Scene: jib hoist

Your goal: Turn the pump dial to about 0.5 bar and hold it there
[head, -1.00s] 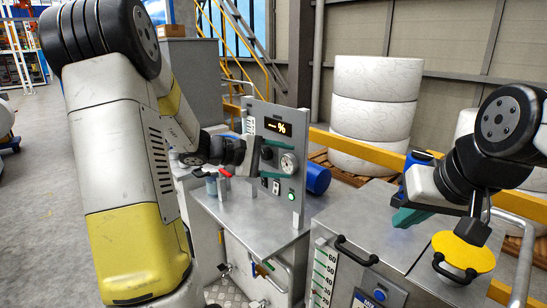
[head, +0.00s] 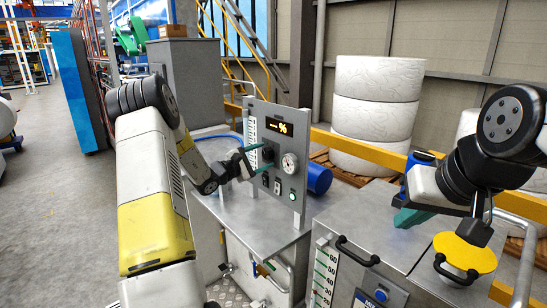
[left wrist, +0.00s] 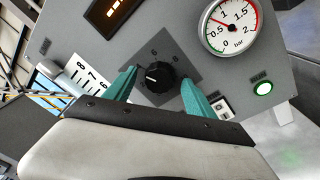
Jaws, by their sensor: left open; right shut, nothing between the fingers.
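The black pump dial (left wrist: 153,77) sits on a grey square plate on the upright panel. In the left wrist view its white mark points left. My left gripper (left wrist: 160,90) is open, with one teal finger on each side of the dial; I cannot tell whether they touch it. In the head view the left gripper (head: 258,158) is at the panel, beside the dial (head: 267,153). The round bar gauge (left wrist: 230,27) is right of the dial; its needle points up-left, roughly between 0.5 and 1. My right gripper (head: 411,217) is shut and empty above the right cabinet.
The panel (head: 258,112) stands on a metal bench (head: 255,232), with a lit percent display (head: 279,127) and a green lamp (head: 292,197). A blue cylinder (head: 319,178) lies behind it. A yellow disc (head: 465,252) with a handle is near the right arm.

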